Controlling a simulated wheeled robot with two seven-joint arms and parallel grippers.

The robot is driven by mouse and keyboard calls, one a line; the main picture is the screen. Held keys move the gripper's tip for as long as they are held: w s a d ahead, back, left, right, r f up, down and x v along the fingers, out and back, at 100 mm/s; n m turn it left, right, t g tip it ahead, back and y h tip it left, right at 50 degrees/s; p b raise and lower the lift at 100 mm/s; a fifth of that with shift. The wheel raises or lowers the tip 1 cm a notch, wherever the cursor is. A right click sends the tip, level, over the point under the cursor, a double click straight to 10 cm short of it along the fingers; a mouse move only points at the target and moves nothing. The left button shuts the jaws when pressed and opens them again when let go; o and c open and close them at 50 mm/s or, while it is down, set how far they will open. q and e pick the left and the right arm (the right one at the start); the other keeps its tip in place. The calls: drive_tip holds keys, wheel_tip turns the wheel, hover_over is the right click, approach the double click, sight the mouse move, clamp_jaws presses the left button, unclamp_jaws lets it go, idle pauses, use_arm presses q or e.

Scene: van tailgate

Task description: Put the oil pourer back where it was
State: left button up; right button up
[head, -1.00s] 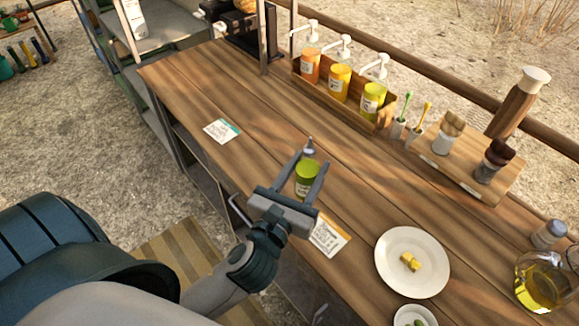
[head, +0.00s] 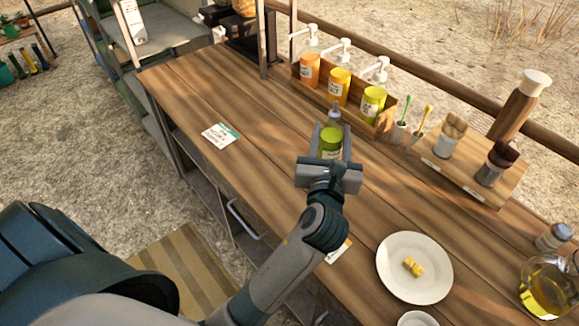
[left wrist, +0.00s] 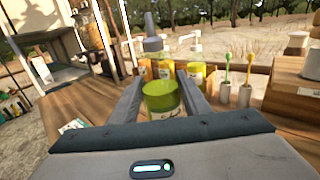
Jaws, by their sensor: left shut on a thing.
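The oil pourer (head: 331,142) is a small green-bodied bottle with a grey pointed spout. My left gripper (head: 331,148) is shut on it, with one finger on each side, and holds it upright over the counter, close in front of the wooden pump rack. In the left wrist view the pourer (left wrist: 161,98) stands between the fingers with its spout up, the rack's bottles behind it. I cannot tell whether its base touches the counter; the gripper hides it. My right gripper is not in view.
The wooden rack (head: 350,112) holds orange, yellow and green pump bottles. Right of it are two small holders with brushes (head: 400,130) and a board with jars (head: 470,172). A card (head: 221,136) lies on the left; a plate (head: 414,266) stands front right. The counter's left part is mostly clear.

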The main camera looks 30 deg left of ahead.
use_arm(q)
drive_tip(key=w+a+f, duration=0.1)
drive_tip(key=a+f, duration=0.6)
drive_tip(key=a, duration=0.4)
drive_tip(key=shift+a+p, duration=0.25)
drive_tip(key=shift+p, duration=0.2)
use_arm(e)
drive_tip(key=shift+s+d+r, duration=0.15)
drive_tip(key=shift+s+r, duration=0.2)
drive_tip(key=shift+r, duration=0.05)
use_arm(q)
drive_tip(key=shift+f, duration=1.95)
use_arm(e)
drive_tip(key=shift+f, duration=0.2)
use_arm(q)
drive_tip(key=shift+f+b, duration=0.1)
drive_tip(key=shift+b, duration=0.2)
drive_tip(key=o, duration=1.3)
